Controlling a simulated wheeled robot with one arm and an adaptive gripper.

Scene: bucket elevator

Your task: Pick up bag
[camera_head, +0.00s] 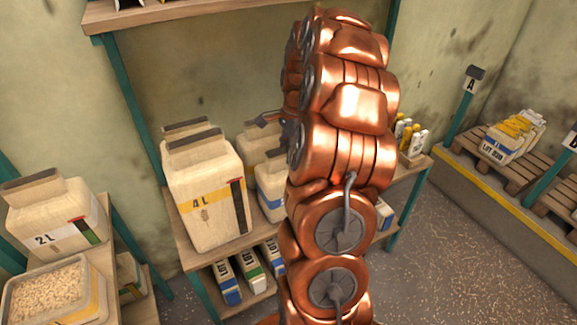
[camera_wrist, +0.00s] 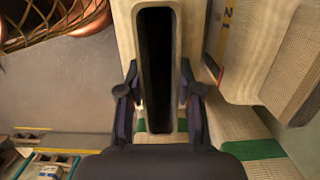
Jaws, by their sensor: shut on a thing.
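In the wrist view my gripper (camera_wrist: 160,94) is shut on the dark top strip of a beige bag (camera_wrist: 187,30), with one finger on each side. The bag's green band shows below the fingers. In the head view my gripper (camera_head: 272,121) is mostly hidden behind my copper arm, above pale bags (camera_head: 258,146) at the back of the middle table. I cannot tell there which bag is held or whether it is lifted. A large 4L bag (camera_head: 205,190) with a yellow band stands to the left of my gripper.
A 2L bag (camera_head: 55,215) and an open tub of grains (camera_head: 55,290) stand at the left. Several small bags (camera_head: 250,265) lie on the lower shelf. A wooden shelf (camera_head: 165,12) hangs above. Bags (camera_head: 510,135) sit on pallets at the right; grey floor (camera_head: 440,260) is clear.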

